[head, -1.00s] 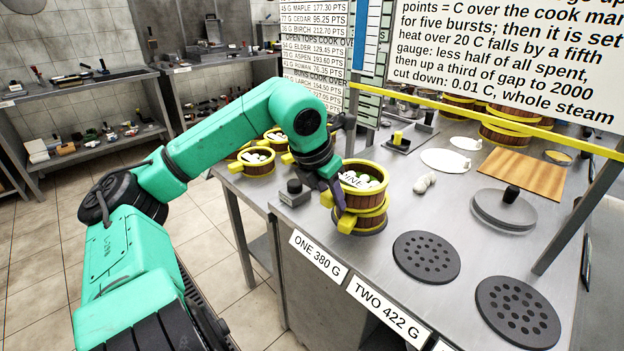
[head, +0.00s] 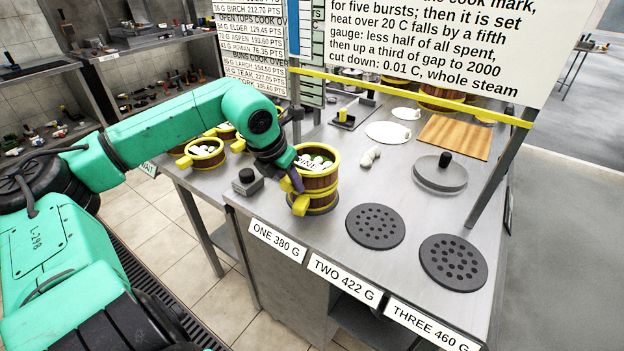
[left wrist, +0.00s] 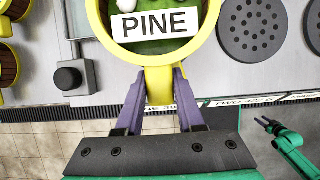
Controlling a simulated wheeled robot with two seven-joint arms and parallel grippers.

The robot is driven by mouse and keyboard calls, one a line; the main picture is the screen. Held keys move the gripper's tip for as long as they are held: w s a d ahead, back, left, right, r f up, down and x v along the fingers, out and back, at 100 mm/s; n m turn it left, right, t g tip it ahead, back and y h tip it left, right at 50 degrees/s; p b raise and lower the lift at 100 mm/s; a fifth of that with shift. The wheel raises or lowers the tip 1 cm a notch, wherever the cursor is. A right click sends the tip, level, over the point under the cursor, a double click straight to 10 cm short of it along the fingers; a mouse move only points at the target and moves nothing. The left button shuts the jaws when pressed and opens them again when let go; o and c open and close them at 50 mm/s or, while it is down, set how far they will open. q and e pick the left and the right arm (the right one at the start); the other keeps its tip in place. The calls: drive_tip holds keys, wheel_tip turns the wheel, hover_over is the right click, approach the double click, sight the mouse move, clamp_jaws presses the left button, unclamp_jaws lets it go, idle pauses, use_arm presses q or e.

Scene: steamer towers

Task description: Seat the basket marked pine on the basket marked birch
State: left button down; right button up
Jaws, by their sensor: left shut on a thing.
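The basket marked PINE (head: 325,182) is round, wooden, with yellow bands and pale and green pieces inside. It is at the front left of the steel counter, at the place labelled ONE. My left gripper (head: 292,182) is shut on its yellow handle; the left wrist view shows the handle (left wrist: 159,86) between the purple fingers and the PINE card (left wrist: 155,23). A dark band and yellow edge show beneath the basket, but I cannot tell whether it touches what is below. A small green arm, apparently mine, ends in a gripper (left wrist: 268,124) in the left wrist view.
A dark knob box (head: 247,181) stands left of the basket. More baskets (head: 204,153) stand further left. Two perforated plates (head: 375,226) lie bare to the right. A lid (head: 440,174) and wooden board (head: 455,137) lie behind. A yellow bar (head: 400,92) crosses above the counter.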

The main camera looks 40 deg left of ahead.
use_arm(q)
drive_tip(key=shift+f, duration=0.3)
drive_tip(key=shift+c, duration=2.2)
unclamp_jaws()
drive_tip(key=shift+s+r+b, duration=0.15)
drive_tip(key=shift+r+b, duration=0.25)
drive_tip(key=shift+r, duration=0.05)
drive_tip(key=b+v, duration=0.1)
drive_tip(key=v, duration=1.2)
drive_tip(key=shift+s+r, duration=0.2)
drive_tip(key=shift+r, duration=0.05)
